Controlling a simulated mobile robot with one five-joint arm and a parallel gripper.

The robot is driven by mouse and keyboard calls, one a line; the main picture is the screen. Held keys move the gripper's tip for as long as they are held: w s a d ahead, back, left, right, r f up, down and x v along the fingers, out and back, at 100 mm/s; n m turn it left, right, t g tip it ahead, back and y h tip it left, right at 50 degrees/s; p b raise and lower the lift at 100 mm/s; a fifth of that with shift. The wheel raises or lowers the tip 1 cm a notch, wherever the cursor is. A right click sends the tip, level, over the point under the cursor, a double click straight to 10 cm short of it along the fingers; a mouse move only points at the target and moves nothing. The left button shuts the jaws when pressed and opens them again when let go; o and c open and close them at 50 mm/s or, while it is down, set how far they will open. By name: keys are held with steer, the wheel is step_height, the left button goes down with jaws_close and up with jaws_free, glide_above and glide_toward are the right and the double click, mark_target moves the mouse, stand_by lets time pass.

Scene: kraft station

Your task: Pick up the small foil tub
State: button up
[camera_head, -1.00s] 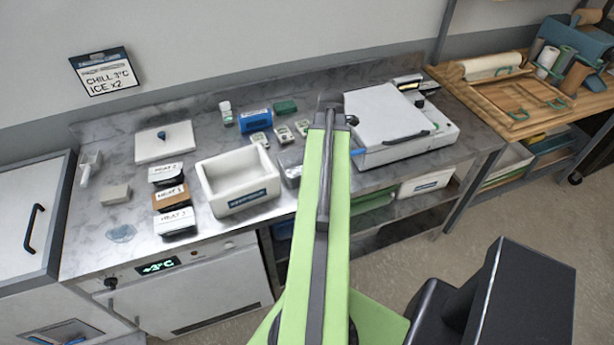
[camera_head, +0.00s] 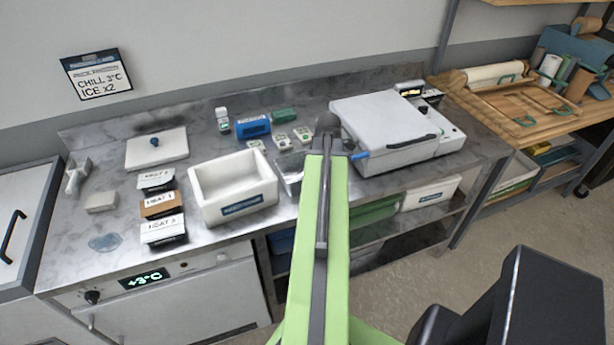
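A silver, shiny tub, which looks like the small foil tub (camera_head: 288,170), sits on the steel counter just right of the white box. My green arm hides part of its right side. My gripper (camera_head: 328,124) shows only as a dark shape at the far end of my arm, right of and beyond the tub in the picture. Its fingers cannot be made out, and I cannot tell whether it is open or holds anything.
The open white box (camera_head: 234,185) stands left of the tub. A grey lidded machine (camera_head: 388,125) is to the right. Labelled meat packs (camera_head: 161,204) are further left.

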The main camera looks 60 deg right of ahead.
jaws_close()
stand_by(1.3)
